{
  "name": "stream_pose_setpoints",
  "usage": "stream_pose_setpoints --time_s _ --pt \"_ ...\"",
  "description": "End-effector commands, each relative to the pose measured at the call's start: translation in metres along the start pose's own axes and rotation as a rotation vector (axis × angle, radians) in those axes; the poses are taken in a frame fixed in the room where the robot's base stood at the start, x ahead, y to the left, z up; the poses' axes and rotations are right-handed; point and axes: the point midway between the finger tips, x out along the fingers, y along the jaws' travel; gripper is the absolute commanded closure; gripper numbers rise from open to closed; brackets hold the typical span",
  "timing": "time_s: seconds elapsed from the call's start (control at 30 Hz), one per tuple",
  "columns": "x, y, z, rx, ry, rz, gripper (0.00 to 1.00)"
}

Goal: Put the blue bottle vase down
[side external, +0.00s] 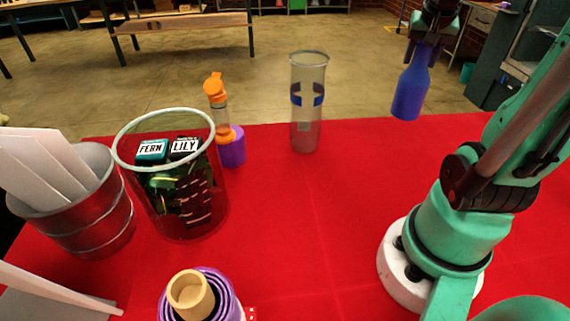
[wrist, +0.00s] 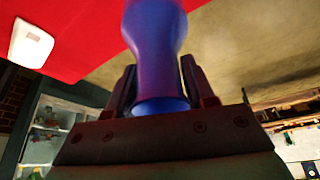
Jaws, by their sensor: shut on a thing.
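The blue bottle vase (side external: 409,92) hangs upright below my gripper (side external: 424,42) at the upper right of the side external view. In that view it shows against the floor beyond the table's back edge, and its base is clear of the red tabletop (side external: 330,220). In the wrist view the vase (wrist: 155,35) runs up from between the two dark fingers of my gripper (wrist: 160,92). The fingers are shut on its neck. The exact spot below the vase is hard to tell.
A clear cylinder (side external: 309,105) with a blue band stands near the back edge. An orange-topped bottle (side external: 215,95) and purple cup (side external: 233,152) stand left of it. A glass container (side external: 160,205) holds FERN and LILY packets. A metal bucket (side external: 90,225) holds white sheets. The table's middle is clear.

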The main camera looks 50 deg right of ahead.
Motion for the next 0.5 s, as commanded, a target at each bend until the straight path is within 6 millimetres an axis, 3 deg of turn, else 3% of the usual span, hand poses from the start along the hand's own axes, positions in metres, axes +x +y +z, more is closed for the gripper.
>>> stream_pose_setpoints --time_s 0.1,0.5 --pt "0.02 0.0 0.008 0.0 0.001 0.0 1.0" --pt "0.054 0.0 0.022 0.0 0.0 0.0 1.0"
